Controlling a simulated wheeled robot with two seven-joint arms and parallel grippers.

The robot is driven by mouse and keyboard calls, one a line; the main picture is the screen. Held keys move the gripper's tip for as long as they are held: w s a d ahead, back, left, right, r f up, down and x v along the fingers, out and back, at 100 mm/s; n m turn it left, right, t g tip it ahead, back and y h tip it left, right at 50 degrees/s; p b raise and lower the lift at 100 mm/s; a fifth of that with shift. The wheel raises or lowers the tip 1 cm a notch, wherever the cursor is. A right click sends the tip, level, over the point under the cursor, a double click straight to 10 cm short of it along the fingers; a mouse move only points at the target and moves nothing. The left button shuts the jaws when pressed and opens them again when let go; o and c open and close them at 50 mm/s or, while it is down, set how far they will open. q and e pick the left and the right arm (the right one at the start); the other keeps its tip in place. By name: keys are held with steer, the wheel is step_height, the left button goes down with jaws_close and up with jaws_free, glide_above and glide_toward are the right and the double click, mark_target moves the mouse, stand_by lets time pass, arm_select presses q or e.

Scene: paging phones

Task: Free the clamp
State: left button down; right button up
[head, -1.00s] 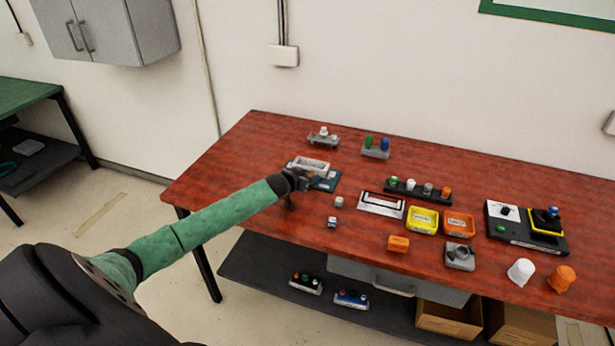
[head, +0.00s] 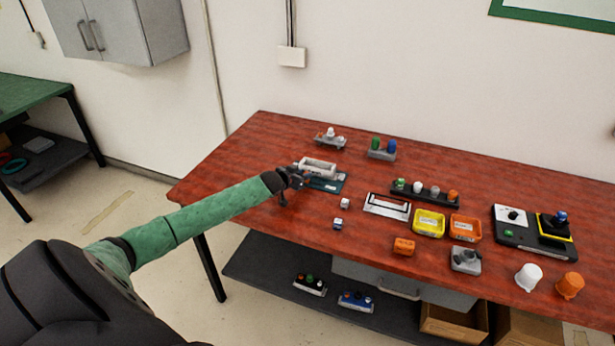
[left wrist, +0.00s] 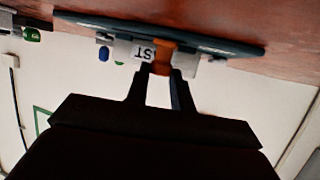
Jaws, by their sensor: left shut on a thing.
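The clamp fixture is a dark blue-grey plate (head: 328,185) bearing a pale grey block (head: 318,167), at the left part of the table in the head view. My left gripper (head: 301,181) is at the near left side of this fixture. In the left wrist view my left gripper (left wrist: 160,76) is shut on an orange part (left wrist: 163,52), which looks like the clamp's handle. Beside it is a white label (left wrist: 143,52) with letters ending in "ST". The plate's edge (left wrist: 215,44) also shows there. The gripper hides part of the clamp in the head view.
A rack with green and blue pegs (head: 382,153) and a grey holder (head: 330,139) stand behind the fixture. Two small cubes (head: 338,223) lie to its near right. Yellow (head: 429,223) and orange trays (head: 466,228) are farther right. The table's near left part is clear.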

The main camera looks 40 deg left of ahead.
arm_select(q)
steer(key=shift+a, duration=0.15)
steer(key=c, duration=1.2)
jaws_free()
steer(key=shift+a, duration=0.15)
arm_select(e)
steer(key=shift+s, duration=0.1)
arm_select(q)
steer(key=shift+s, duration=0.1)
arm_select(e)
steer(key=shift+s+f, duration=0.15)
arm_select(q)
steer(key=shift+s, duration=0.15)
steer(key=shift+s+b, duration=0.3)
steer(key=shift+s, duration=0.05)
steer(key=b+v, duration=0.2)
steer(key=v, duration=0.3)
steer(key=shift+s+r, duration=0.15)
steer(key=shift+s, duration=0.05)
steer(key=shift+s+r, duration=0.35)
steer(key=shift+s, duration=0.2)
arm_select(e)
steer(key=w+a+r, duration=0.2)
steer(key=w+r, duration=0.2)
steer(key=shift+w, duration=0.3)
